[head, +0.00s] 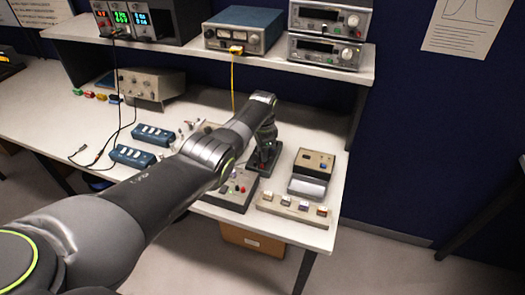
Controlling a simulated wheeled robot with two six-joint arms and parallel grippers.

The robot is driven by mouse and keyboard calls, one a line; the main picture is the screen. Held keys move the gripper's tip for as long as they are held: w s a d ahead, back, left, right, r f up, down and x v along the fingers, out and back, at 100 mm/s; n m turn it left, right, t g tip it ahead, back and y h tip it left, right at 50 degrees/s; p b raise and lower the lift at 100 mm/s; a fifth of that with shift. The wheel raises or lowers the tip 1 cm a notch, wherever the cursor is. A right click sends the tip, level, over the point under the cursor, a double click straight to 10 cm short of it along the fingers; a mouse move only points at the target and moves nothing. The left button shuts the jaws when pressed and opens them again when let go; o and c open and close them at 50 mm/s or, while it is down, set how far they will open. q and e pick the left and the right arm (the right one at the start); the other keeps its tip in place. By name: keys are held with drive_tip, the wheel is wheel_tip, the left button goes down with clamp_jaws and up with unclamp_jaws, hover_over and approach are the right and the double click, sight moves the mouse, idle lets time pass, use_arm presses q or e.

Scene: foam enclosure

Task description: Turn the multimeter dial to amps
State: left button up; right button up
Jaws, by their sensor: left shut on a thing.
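My left arm reaches from the lower left across the bench. Its gripper (264,163) points down over a small dark device with a red spot, near the bench's right end. The gripper is shut on a small part there, which looks to be the multimeter dial. The fingers and wrist hide the dial's face and markings, so I cannot read its setting. My right gripper is not in view.
A grey control box (229,200) with coloured buttons sits just left of the gripper. A beige device (312,164) and a strip with several switches (293,207) are to the right. Blue power strips (132,156) lie left. A shelf (268,62) with instruments runs behind; a yellow cable (233,85) hangs down.

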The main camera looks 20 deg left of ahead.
use_arm(q)
drive_tip(key=shift+w, duration=0.1)
drive_tip(key=o, duration=1)
drive_tip(key=shift+r, duration=0.45)
wheel_tip(320, 180, up, 5)
drive_tip(key=shift+f+p, duration=0.1)
drive_tip(key=shift+p, duration=0.5)
drive_tip(key=r, duration=0.4)
drive_tip(key=r+b, duration=0.1)
drive_tip(key=r, duration=0.3)
drive_tip(key=r+b, duration=0.1)
drive_tip(key=r, duration=0.2)
drive_tip(key=shift+s+d+r, duration=0.15)
drive_tip(key=shift+s+r, duration=0.1)
drive_tip(key=shift+r, duration=0.15)
drive_tip(key=shift+f, duration=0.15)
